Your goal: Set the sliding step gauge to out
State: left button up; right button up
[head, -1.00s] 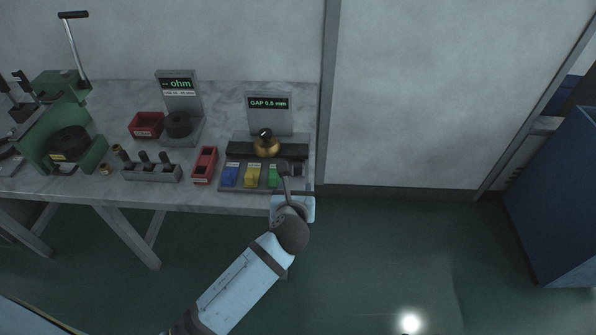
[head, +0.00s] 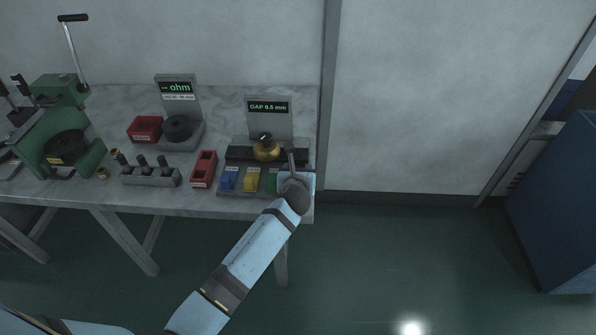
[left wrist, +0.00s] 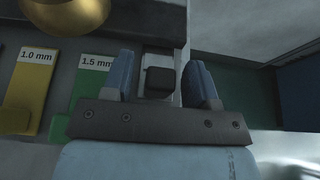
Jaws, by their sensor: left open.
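The gauge station (head: 235,186) sits at the right end of the bench, with blue (head: 228,178), yellow (head: 251,179) and green (head: 272,181) steps. Its display (head: 268,107) reads GAP 0.5 mm. A gold piece (head: 266,150) with a dark top stands at the long dark bar (head: 238,153). My left gripper (head: 291,160) is over the station's right end, partly hidden by its own wrist. In the left wrist view its open fingers lie on either side of a small dark block (left wrist: 160,82), right of the green 1.5 mm step (left wrist: 88,80). Contact cannot be told. My right gripper is out of view.
A red bin (head: 204,168) and a grey holder with dark posts (head: 151,176) stand left of the station. The ohm meter (head: 178,88) and a green lever press (head: 60,125) are farther left. Open floor lies right of the bench.

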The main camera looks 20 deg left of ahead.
pick_arm(q)
grip_shut()
jog(key=shift+s+d+r+p, duration=0.15)
jog(key=shift+s+p, duration=0.15)
jog(key=shift+p, duration=0.25)
jog(key=s+p, duration=0.3)
jog(key=shift+s+d+r+p, duration=0.1)
jog(key=shift+d+p, duration=0.2)
jog(key=shift+d, duration=0.05)
jog(key=shift+s+d, duration=0.1)
jog(key=shift+s, duration=0.25)
jog(key=shift+s+d+f+p, duration=0.1)
jog(key=shift+f+p, duration=0.15)
jog(key=shift+p, duration=0.05)
jog(key=shift+f, duration=0.15)
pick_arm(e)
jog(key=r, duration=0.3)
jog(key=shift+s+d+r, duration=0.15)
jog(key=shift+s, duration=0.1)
